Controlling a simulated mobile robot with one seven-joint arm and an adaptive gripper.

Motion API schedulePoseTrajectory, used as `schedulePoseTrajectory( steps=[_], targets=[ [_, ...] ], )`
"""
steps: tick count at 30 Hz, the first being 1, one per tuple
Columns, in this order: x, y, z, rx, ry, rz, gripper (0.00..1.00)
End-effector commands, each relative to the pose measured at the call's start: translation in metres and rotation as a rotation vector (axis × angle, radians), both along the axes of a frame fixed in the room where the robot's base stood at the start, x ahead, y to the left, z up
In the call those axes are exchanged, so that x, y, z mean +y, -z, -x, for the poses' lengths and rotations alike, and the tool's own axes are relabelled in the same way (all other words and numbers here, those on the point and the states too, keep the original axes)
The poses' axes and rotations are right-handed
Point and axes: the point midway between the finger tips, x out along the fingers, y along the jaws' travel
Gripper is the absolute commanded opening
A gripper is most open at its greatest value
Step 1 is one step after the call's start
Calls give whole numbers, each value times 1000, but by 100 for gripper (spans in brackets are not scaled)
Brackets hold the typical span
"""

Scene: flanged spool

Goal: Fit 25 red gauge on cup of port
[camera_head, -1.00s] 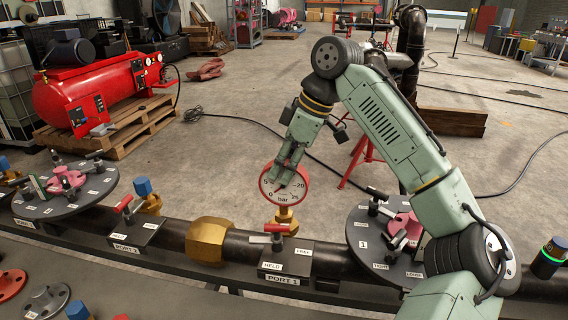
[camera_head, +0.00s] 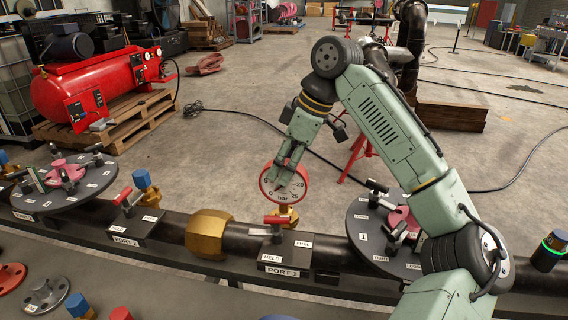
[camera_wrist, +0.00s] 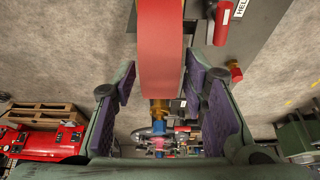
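The 25 red gauge (camera_head: 270,192) has a red rim and a white "bar" dial. It stands upright in my gripper (camera_head: 287,180), whose fingers cover part of the dial. In the wrist view the purple-padded fingers of my gripper (camera_wrist: 161,88) lie along both sides of the red gauge body (camera_wrist: 162,50). A brass fitting (camera_head: 285,216) shows directly below the gauge, behind the port 1 block (camera_head: 285,259). I cannot tell whether this brass is the cup, the gauge's stem or both, nor whether the gauge is seated. A red-handled lever (camera_head: 277,220) stands on the block, in front of the brass.
The dark pipe (camera_head: 245,240) carries a large brass collar (camera_head: 207,235) left of port 1. Port 2's block (camera_head: 135,225) with a blue-topped fitting (camera_head: 142,180) is further left. Round dark plates with clamps stand at left (camera_head: 60,200) and right (camera_head: 372,236). Loose fittings lie in front.

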Motion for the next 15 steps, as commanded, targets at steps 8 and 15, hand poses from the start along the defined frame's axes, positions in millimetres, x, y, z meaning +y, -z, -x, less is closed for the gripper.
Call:
schedulePoseTrajectory(
  steps=[8, 15],
  targets=[
    [0, 0, 0, 0, 0, 1, 48],
    [-3, -9, 0, -1, 0, 0, 48]
  ],
)
